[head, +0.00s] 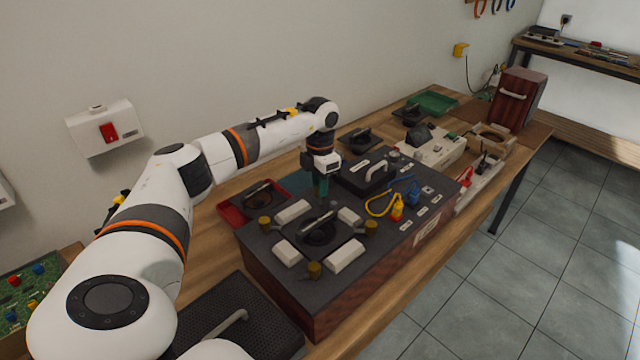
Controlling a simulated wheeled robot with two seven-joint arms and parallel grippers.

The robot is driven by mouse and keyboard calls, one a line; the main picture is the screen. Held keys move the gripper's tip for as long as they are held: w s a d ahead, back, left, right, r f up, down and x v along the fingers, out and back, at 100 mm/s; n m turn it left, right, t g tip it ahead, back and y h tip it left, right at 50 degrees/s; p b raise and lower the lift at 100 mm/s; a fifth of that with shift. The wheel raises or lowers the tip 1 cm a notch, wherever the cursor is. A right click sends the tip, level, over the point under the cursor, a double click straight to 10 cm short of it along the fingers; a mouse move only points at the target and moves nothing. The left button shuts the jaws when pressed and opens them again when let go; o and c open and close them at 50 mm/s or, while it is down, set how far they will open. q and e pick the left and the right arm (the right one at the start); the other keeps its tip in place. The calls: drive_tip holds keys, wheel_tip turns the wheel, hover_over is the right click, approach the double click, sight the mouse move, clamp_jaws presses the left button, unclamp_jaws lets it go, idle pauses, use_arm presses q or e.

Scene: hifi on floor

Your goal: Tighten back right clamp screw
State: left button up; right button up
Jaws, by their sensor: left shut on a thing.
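A dark hifi box (288,251) with reddish wood sides lies on the workbench. A black round driver (319,232) sits in its top, with white blocks around it. Brass clamp screws show at the left (265,223), front (314,270) and right (371,227) of the driver. My left gripper (321,190) points down at the back of this ring, low on the box top. It is shut on the clamp screw there, which its fingers mostly hide. My right gripper is not in view.
A black handled plate (374,180), yellow and blue plugs (397,213) and cables sit right of the gripper. A red tray (234,209) lies behind the box. A wooden speaker cabinet (517,98) stands at the far end.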

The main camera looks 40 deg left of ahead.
use_arm(q)
drive_tip(key=shift+m, duration=0.6)
drive_tip(key=o, duration=1)
drive_tip(key=shift+r+b, duration=1)
drive_tip(key=shift+r, duration=5.05)
